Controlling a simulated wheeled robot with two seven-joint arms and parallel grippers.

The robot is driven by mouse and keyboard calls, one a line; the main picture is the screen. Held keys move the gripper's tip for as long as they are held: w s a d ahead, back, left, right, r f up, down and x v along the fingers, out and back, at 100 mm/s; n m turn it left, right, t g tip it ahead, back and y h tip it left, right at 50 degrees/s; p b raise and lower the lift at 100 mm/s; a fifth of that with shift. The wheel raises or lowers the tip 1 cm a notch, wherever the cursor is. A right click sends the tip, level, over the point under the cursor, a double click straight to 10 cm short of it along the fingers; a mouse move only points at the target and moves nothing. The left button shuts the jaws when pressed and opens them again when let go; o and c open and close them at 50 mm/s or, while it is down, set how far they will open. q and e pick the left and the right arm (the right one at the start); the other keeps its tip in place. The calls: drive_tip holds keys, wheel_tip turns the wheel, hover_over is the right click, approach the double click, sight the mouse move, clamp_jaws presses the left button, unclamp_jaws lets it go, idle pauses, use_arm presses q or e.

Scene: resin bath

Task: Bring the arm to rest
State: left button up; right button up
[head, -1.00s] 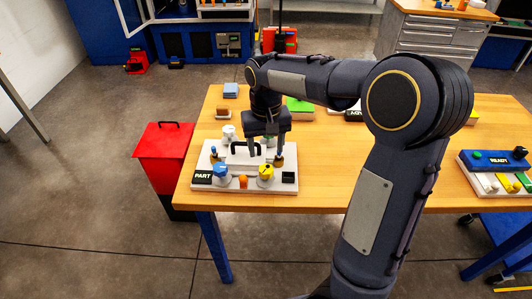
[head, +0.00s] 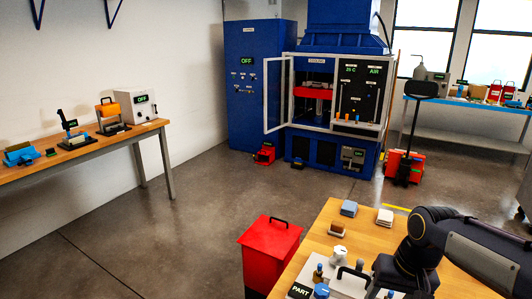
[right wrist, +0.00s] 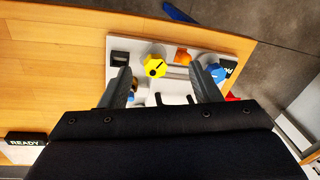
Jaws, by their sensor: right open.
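My right arm comes in from the right edge of the head view and reaches over the white PART panel (head: 349,288) at the bottom. My right gripper (right wrist: 164,82) is open, its two fingers spread above the panel in the right wrist view. Nothing shows held between the fingers. The panel carries a yellow knob (right wrist: 155,66), an orange button (right wrist: 183,56) and a blue knob (right wrist: 217,72). A black handle (head: 352,276) stands on it in the head view, close to the gripper. My left gripper is not in view.
The wooden table (head: 312,242) holds small blocks behind the panel. A red bin (head: 269,249) stands beside its left side. A blue cabinet machine (head: 333,110) with an open door stands at the back. A side bench (head: 95,150) lines the left wall. Open floor lies between.

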drive_tip(key=s+a+t+y, duration=0.1)
drive_tip(key=s+a+t, duration=0.1)
drive_tip(key=s, duration=0.6)
drive_tip(key=s+a+f+n+t+y, duration=0.1)
drive_tip(key=s+a, duration=0.3)
drive_tip(key=s, duration=0.4)
drive_tip(key=shift+s+a+t, duration=0.25)
drive_tip(key=shift+s+t, duration=0.05)
drive_tip(key=shift+t, duration=0.4)
